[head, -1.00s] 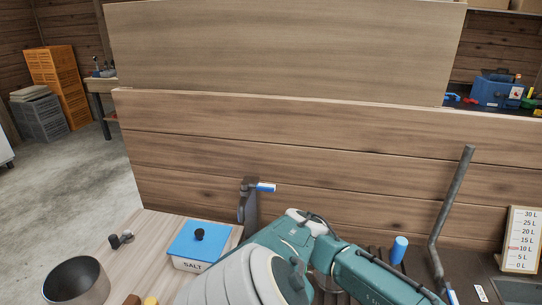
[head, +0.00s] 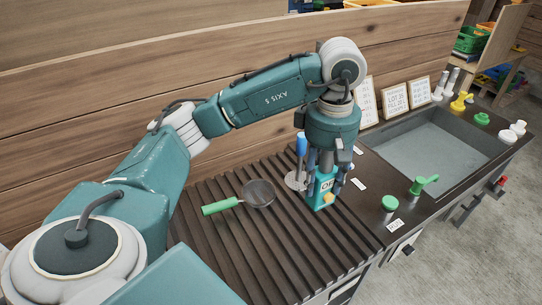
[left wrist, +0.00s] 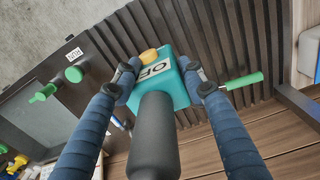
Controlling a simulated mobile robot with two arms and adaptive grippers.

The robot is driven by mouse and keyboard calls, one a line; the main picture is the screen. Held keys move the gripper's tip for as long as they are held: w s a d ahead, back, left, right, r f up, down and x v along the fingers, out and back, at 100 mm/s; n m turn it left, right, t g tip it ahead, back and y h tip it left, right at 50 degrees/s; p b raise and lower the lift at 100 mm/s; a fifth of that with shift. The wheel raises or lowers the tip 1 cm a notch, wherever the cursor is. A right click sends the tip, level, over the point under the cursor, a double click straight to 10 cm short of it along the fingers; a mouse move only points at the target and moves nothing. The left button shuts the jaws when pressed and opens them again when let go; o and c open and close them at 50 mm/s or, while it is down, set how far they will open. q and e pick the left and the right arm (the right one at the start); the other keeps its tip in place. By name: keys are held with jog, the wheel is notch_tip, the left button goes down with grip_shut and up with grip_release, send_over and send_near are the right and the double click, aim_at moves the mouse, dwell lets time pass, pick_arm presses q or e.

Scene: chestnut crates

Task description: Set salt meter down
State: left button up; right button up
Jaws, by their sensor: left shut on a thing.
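The salt meter (head: 324,192) is a teal box with a yellow button and a label that seems to read OFF. My left gripper (head: 326,170) points down, with its fingers closed on both sides of the meter. The meter is upright at the ribbed drainboard (head: 270,245); I cannot tell whether its base touches the ribs. In the left wrist view the meter (left wrist: 176,88) sits between the two dark blue fingers, with a dark grey cylinder rising from it toward the camera. My right gripper is not in view.
A sink (head: 430,150) is to the right, with green knobs (head: 389,203) at the front edge. Front ribs are clear. Framed cards (head: 394,101) stand behind.

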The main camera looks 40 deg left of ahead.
pick_arm(q)
notch_tip(320, 180, down, 19)
jog(key=p, duration=0.3)
jog(key=shift+s+p, duration=0.1)
jog(key=shift+p, duration=0.2)
jog(key=shift+f, duration=0.25)
jog(key=shift+a, duration=0.1)
jog(key=shift+f, duration=0.1)
jog(key=o, duration=0.8)
jog(key=shift+f, duration=0.1)
jog(key=o, duration=0.5)
